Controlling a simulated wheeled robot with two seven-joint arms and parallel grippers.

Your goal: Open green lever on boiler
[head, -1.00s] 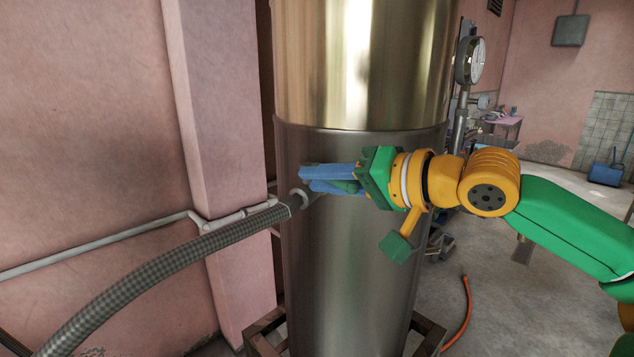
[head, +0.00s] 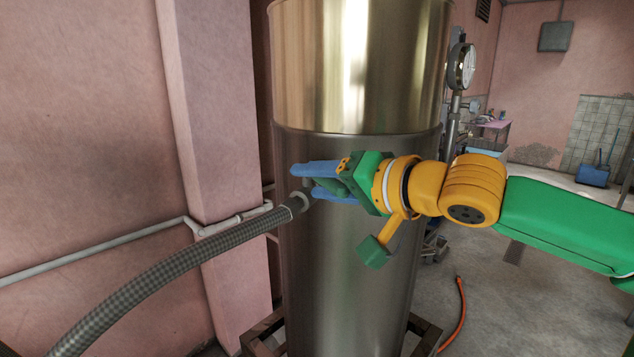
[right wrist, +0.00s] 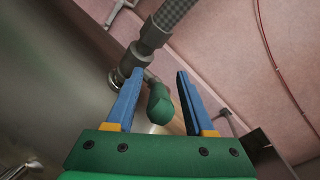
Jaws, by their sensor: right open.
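The boiler (head: 350,250) is a tall shiny metal cylinder in the middle of the head view. A grey ribbed hose (head: 170,275) joins it at a valve fitting (head: 302,199) on its left side. The green lever (right wrist: 160,104) shows in the right wrist view, between the two blue fingers and apart from both. My left gripper is not in view.
A pink wall pillar (head: 215,120) and a pale pipe (head: 100,257) stand left of the boiler. A pressure gauge (head: 462,66) rises at its right. A brown frame (head: 262,335) surrounds its foot. An orange hose (head: 462,315) lies on the open floor at right.

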